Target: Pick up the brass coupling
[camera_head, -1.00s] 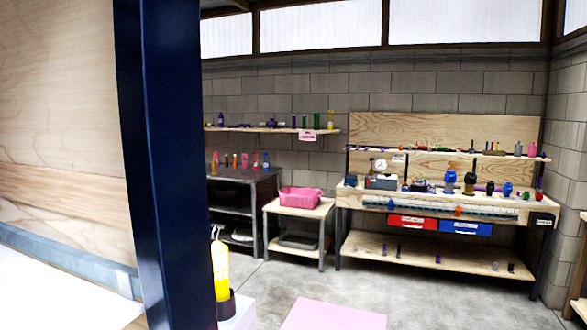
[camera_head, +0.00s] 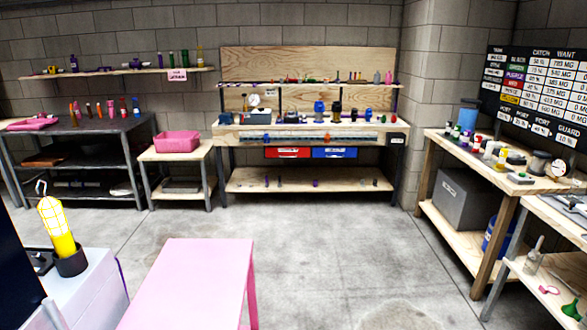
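I cannot make out the brass coupling in the head view; many small items on the benches are too small to identify. The wooden workbench (camera_head: 240,131) at the back centre bears several small tools and fittings. The wooden side bench (camera_head: 447,146) on the right bears several small jars and parts. Neither of my grippers is in view.
A pink table (camera_head: 195,275) stands close in front, with a yellow caged lamp (camera_head: 57,228) on a pale cabinet to its left. A pink bin (camera_head: 177,141) sits on a small stand. A dark metal bench (camera_head: 95,126) is at the left. The middle floor (camera_head: 330,235) is clear.

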